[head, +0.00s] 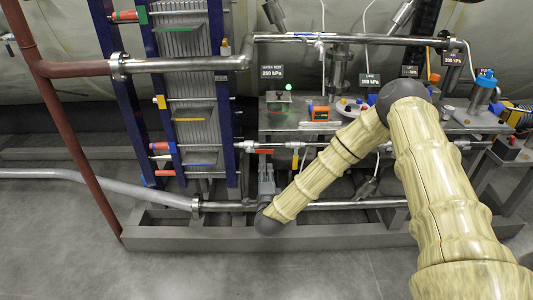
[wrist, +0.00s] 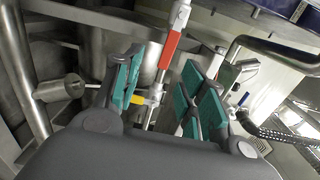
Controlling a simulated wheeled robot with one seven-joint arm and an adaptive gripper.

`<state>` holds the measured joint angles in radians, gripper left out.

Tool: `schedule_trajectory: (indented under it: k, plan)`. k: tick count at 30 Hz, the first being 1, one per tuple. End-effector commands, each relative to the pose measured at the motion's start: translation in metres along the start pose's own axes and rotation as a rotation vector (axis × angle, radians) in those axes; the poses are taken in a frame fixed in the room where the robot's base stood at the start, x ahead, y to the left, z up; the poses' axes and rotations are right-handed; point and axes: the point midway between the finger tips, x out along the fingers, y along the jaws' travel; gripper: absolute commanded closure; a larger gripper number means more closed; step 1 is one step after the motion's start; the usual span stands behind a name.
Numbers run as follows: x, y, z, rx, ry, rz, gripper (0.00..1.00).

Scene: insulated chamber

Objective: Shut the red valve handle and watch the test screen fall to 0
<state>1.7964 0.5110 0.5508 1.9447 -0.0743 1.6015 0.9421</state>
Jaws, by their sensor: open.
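The red valve handle (head: 259,151) lies along the thin horizontal pipe, just right of the plate stack in the head view. The wrist view shows the red handle (wrist: 170,49) in line with its pipe, in the gap between the fingers. My gripper (head: 267,178) points up from below the handle. Its teal-padded fingers (wrist: 163,88) are spread and empty; I cannot tell how far the handle is beyond the tips. The test screen (head: 272,72) is a dark sign labelled as a water test and reads 250 kPa.
Other signs (head: 370,79) show pressures to the right. A second handle, orange-yellow (head: 295,161), hangs on the same pipe to the right. The blue-framed plate stack (head: 190,100) stands close on the left. A grey bench (head: 285,126) is above. The floor in front is clear.

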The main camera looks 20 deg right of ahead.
Motion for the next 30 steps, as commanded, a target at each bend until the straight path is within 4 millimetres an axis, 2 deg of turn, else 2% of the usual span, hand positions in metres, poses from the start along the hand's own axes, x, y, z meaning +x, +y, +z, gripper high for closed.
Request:
schedule_trajectory:
  k: [4,8,21,30]
  plan:
    - [0.013,-0.013,-0.006,0.041,0.028,-0.036,0.59]
    - [0.025,-0.014,-0.006,0.041,0.027,-0.036,0.59]
    - [0.092,-0.015,-0.007,0.038,0.026,-0.035,0.59]
    - [0.114,-0.015,-0.007,0.038,0.024,-0.033,0.59]
